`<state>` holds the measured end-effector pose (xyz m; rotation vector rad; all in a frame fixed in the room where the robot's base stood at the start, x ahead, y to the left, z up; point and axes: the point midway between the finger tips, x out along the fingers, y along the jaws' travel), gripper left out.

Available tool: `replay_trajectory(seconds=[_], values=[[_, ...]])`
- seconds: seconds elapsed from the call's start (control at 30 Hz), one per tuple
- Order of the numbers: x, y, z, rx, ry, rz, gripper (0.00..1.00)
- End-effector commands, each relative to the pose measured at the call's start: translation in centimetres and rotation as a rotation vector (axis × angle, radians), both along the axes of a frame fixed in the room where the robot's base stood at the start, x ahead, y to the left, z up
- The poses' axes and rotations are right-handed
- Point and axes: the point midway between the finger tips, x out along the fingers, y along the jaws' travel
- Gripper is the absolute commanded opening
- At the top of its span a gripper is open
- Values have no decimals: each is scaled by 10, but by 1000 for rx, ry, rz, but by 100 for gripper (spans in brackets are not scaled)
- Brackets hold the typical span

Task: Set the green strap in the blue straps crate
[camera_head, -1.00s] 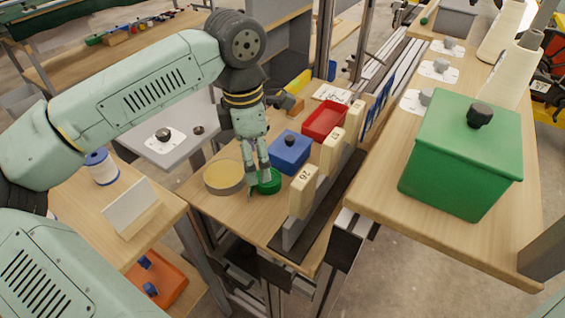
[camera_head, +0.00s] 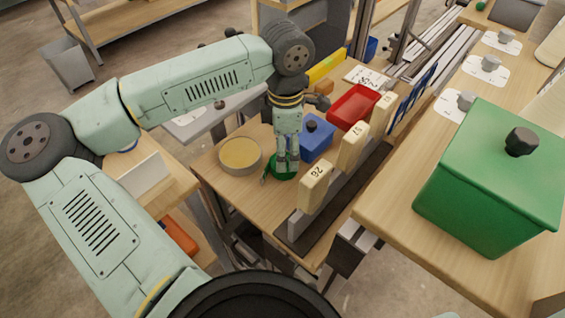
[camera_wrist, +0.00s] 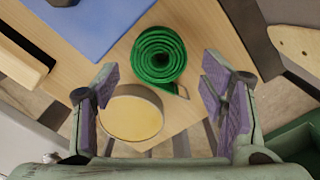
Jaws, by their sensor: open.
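The green strap (camera_head: 285,173) is a rolled coil on the wooden table, beside the blue crate. In the wrist view the strap (camera_wrist: 158,54) lies flat with its spiral showing and a loose end at its lower right. My gripper (camera_head: 279,172) points down at the strap, and its fingers hide part of it. In the wrist view my gripper (camera_wrist: 158,90) is open, with nothing between its purple pads; the coil shows beyond the tips. The blue crate (camera_head: 318,143) looks closed by a lid with a dark knob. Part of its blue top (camera_wrist: 92,28) shows in the wrist view.
A round tan-topped tin (camera_head: 240,155) stands just left of the strap; it also shows in the wrist view (camera_wrist: 131,116). A red tray (camera_head: 354,105) is behind the blue crate. Numbered wooden blocks (camera_head: 315,187) line the right edge. A lidded green box (camera_head: 492,182) is farther right.

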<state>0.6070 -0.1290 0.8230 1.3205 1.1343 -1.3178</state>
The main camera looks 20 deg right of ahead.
Motion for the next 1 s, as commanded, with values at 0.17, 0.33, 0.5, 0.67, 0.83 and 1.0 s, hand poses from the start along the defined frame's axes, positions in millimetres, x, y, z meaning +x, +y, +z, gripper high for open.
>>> replay_trajectory(seconds=[0.17,0.33,0.5,0.67,0.83,1.0], values=[[0,3,-25,-1,4,1,65],[0,2,-40,-2,2,0,65],[1,2,-42,-2,1,0,65],[1,2,-42,-1,1,1,58],[1,2,-42,-1,1,1,46],[1,2,-41,-1,1,1,35]])
